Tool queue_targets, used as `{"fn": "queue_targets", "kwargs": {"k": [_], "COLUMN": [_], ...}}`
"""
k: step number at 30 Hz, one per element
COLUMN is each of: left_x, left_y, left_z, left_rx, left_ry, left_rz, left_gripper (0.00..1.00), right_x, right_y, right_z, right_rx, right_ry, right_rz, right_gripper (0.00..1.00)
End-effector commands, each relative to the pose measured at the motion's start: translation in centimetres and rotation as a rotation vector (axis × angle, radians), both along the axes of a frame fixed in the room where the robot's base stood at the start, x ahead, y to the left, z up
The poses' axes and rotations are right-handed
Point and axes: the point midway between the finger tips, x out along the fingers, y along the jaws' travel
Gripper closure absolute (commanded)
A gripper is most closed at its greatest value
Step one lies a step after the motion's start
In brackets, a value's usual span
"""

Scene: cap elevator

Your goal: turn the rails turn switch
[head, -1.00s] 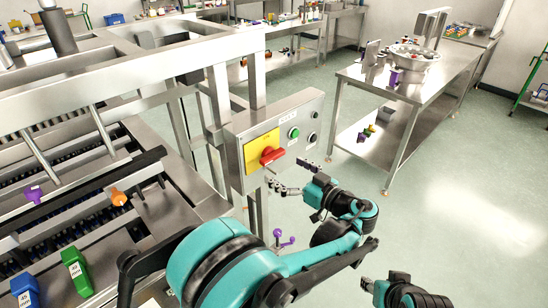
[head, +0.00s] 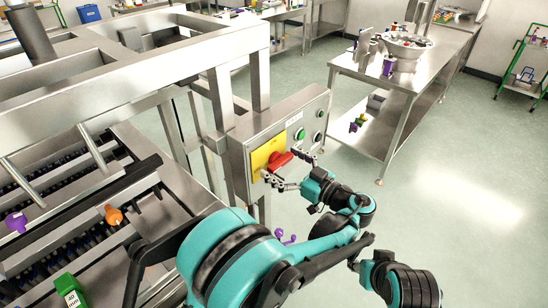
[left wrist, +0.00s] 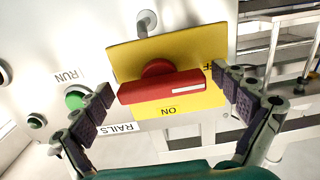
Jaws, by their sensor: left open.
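The rails turn switch is a red handle (head: 277,161) on a yellow plate (head: 260,162), fixed to a grey control box (head: 240,150). In the left wrist view the red handle (left wrist: 160,86) lies nearly level across the yellow plate (left wrist: 125,58), with "ON" below it and part of another label at its right. My left gripper (head: 294,170) is open in front of the switch. In the left wrist view its fingers (left wrist: 168,112) stand on either side of the handle, with gaps. No second gripper's fingers show.
A green RUN button (left wrist: 76,97) sits beside the switch plate; it also shows in the head view (head: 300,134). A machine frame (head: 170,70) stands at the left. A steel table (head: 400,85) stands at the back right.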

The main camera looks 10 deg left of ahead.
Motion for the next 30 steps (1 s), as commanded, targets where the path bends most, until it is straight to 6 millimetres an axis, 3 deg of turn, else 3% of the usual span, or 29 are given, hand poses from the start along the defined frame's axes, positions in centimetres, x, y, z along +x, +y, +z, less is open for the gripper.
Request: {"fn": "queue_targets", "kwargs": {"k": [4,5,10,20,30], "left_x": [-0.01,-0.01,0.0,0.02,0.03], "left_y": [-0.02,-0.02,0.0,0.04,0.05], "left_z": [-0.01,-0.01,-0.01,-0.01,-0.02], "left_rx": [0.0,0.0,0.0,0.013,0.125], "left_ry": [0.0,0.0,0.0,0.018,0.172], "left_rz": [0.0,0.0,0.0,0.0,0.0], "left_gripper": [0.02,0.07,0.52,0.52,0.52], "right_x": [-0.02,-0.02,-0.02,-0.01,-0.02], "right_y": [0.0,0.0,0.0,0.0,0.0], "right_z": [-0.03,-0.03,-0.03,-0.07,-0.36], "right_rx": [0.0,0.0,0.0,0.0,0.0], "right_ry": [0.0,0.0,0.0,0.0,0.0], "right_rz": [0.0,0.0,0.0,0.0,0.0], "right_gripper": [0.59,0.59,0.59,0.59,0.59]}}
